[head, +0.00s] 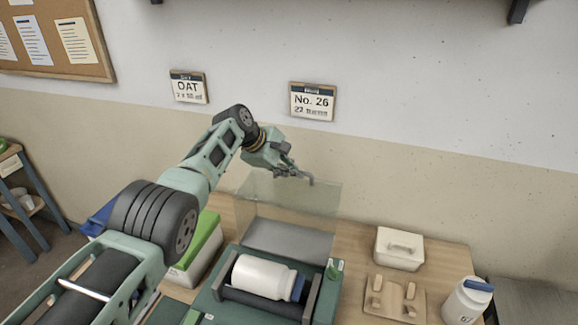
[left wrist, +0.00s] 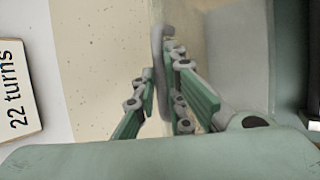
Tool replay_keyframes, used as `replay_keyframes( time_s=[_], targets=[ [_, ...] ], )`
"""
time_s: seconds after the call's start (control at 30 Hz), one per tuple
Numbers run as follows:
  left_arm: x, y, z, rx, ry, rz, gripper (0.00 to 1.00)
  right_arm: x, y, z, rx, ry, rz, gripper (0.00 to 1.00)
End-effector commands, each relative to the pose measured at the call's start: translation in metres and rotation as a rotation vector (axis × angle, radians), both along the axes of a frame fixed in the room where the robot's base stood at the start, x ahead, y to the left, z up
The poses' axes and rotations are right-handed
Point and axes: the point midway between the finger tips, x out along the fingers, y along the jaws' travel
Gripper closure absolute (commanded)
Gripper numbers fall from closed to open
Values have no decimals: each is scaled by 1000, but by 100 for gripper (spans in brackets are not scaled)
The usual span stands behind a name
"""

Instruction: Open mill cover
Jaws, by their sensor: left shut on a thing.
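The mill (head: 232,306) is a green machine on the wooden table, with a white jar (head: 262,275) lying on its dark rollers. Its clear mill cover (head: 292,208) stands raised behind the rollers, so the jar is uncovered. My left gripper (head: 296,173) is at the cover's top edge, shut on the grey cover handle (left wrist: 158,50). In the left wrist view, the green fingers (left wrist: 163,88) are on either side of that handle. My right gripper is not in view.
A green-topped box (head: 198,247) stands left of the mill. To the right are a white lidded box (head: 399,248), a wooden rack (head: 394,299) and a white bottle with a blue cap (head: 466,303). Signs (head: 312,101) hang on the wall behind.

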Motion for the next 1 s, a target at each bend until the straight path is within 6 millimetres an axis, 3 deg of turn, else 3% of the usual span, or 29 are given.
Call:
replay_keyframes(
  time_s=[0.03,0.33,0.37,0.57,1.0],
  targets=[
    [6,-1,11,-6,-30,5,100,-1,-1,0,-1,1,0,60],
    [7,-1,12,-5,-31,4,100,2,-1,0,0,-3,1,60],
    [7,-1,12,-5,-31,4,89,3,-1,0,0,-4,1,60],
    [6,-1,10,-5,-28,5,71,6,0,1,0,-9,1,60],
    [4,0,5,-3,-17,5,71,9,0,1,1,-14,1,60]
  ],
)
